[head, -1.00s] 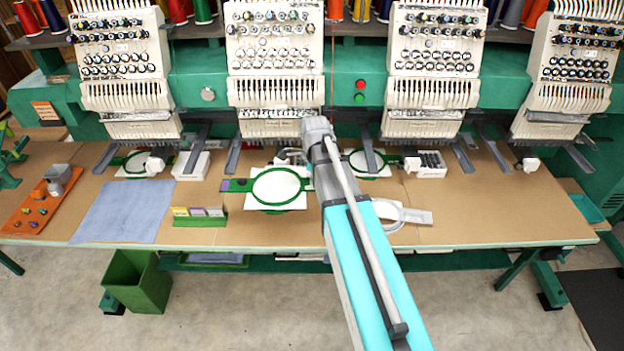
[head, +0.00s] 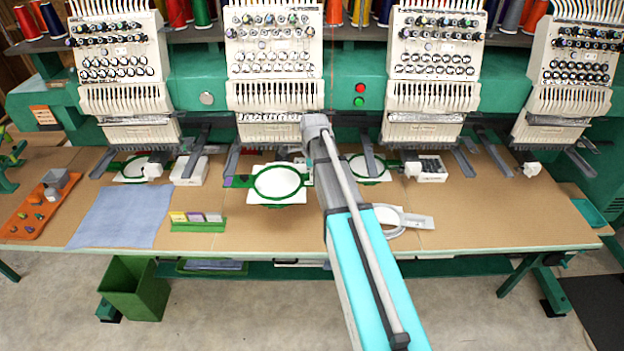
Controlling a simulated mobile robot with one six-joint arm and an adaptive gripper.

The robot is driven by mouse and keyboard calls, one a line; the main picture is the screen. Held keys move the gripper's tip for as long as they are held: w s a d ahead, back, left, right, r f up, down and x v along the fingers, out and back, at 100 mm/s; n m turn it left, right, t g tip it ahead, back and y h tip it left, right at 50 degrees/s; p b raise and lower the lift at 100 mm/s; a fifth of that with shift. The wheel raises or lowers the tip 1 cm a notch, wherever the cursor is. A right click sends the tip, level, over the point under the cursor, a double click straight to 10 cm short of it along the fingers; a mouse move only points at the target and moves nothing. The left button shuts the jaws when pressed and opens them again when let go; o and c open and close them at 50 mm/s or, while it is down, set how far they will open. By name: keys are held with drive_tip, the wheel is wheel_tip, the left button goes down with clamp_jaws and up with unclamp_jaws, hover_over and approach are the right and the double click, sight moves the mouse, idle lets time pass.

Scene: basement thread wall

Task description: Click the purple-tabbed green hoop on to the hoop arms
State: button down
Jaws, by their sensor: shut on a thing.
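The green hoop (head: 255,192), with white cloth stretched in it, sits in front of the second sewing head. Its purple tab (head: 228,181) is on its left side, close to the front end of a grey hoop arm (head: 233,162). Another grey hoop arm (head: 369,152) stands to the right, behind my arm. My gripper (head: 306,172) is at the hoop's right side and shut on it. My own arm and wrist hide the fingertips and the right tab. I cannot tell whether the hoop touches the arms.
A small card holder (head: 198,227), a blue cloth (head: 120,215) and an orange tray (head: 30,217) are to the left. A grey hoop (head: 418,221) lies right of my arm. A white box (head: 427,168) stands behind it.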

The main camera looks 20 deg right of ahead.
drive_tip(key=w, duration=0.2)
drive_tip(key=w+d, duration=0.1)
drive_tip(key=w+d+f+b, duration=0.1)
drive_tip(key=w, duration=0.1)
drive_tip(key=shift+w, duration=0.3)
idle(0.4)
idle(0.4)
drive_tip(key=shift+a, duration=0.1)
drive_tip(key=c, duration=0.6)
unclamp_jaws()
